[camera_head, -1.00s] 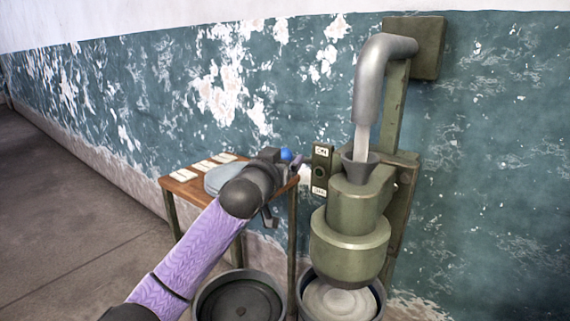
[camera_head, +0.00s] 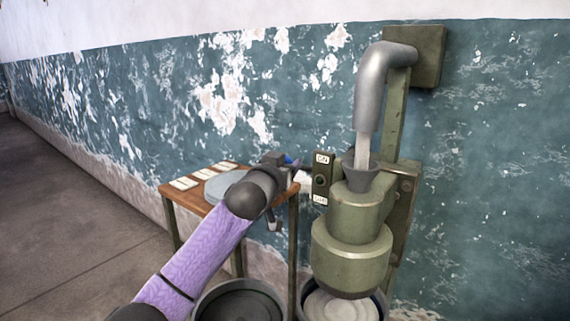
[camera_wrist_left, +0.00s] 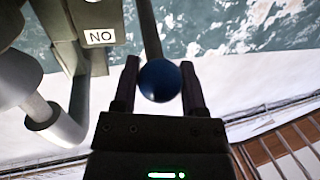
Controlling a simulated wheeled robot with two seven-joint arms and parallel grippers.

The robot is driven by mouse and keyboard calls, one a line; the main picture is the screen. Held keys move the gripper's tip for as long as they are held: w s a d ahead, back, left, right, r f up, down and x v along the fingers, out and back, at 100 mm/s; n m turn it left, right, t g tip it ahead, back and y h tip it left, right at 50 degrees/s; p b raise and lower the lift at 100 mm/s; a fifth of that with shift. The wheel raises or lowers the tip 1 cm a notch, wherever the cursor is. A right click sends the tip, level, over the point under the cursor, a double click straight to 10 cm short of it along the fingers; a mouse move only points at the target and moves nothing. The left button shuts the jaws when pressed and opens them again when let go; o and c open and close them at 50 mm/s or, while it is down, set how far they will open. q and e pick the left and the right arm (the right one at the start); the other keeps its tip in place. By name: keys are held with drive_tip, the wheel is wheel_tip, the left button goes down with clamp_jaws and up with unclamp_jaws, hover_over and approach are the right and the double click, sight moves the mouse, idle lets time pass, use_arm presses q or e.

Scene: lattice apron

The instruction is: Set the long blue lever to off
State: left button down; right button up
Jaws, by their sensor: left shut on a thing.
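The long blue lever ends in a round blue knob (camera_wrist_left: 160,81). A dark shaft (camera_wrist_left: 149,30) runs from the knob to the top of the left wrist view. In the head view the knob (camera_head: 289,159) is partly hidden by my left gripper (camera_head: 298,167). In the left wrist view the gripper (camera_wrist_left: 160,90) has one finger on each side of the knob and is shut on it. The lever's green switch plate (camera_head: 321,180) has a white ON label above and a white label, apparently OFF, below. My right gripper is out of view.
A green machine (camera_head: 352,243) with a grey funnel (camera_head: 361,172) stands right of the plate, under a metal spout (camera_head: 371,90). Round tubs stand below. A wooden table (camera_head: 180,197) with a grey disc and white cards lies behind my left arm.

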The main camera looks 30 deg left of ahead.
use_arm(q)
drive_tip(key=shift+f, duration=0.1)
drive_tip(key=shift+s+f+b, duration=0.1)
drive_tip(key=shift+f+b, duration=0.4)
drive_tip(key=shift+b, duration=0.15)
wheel_tip(320, 180, down, 10)
drive_tip(key=n+t+y+b, duration=0.2)
drive_tip(key=t+b, duration=0.4)
drive_tip(key=b, duration=0.6)
drive_tip(key=shift+f+n+t, duration=0.15)
drive_tip(key=shift+n+t, duration=0.15)
drive_tip(key=shift+n, duration=0.1)
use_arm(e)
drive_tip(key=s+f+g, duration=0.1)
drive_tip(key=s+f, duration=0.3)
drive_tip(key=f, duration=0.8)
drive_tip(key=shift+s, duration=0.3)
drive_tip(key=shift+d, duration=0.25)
use_arm(q)
drive_tip(key=shift+c, duration=1)
unclamp_jaws()
drive_tip(key=shift+o, duration=0.3)
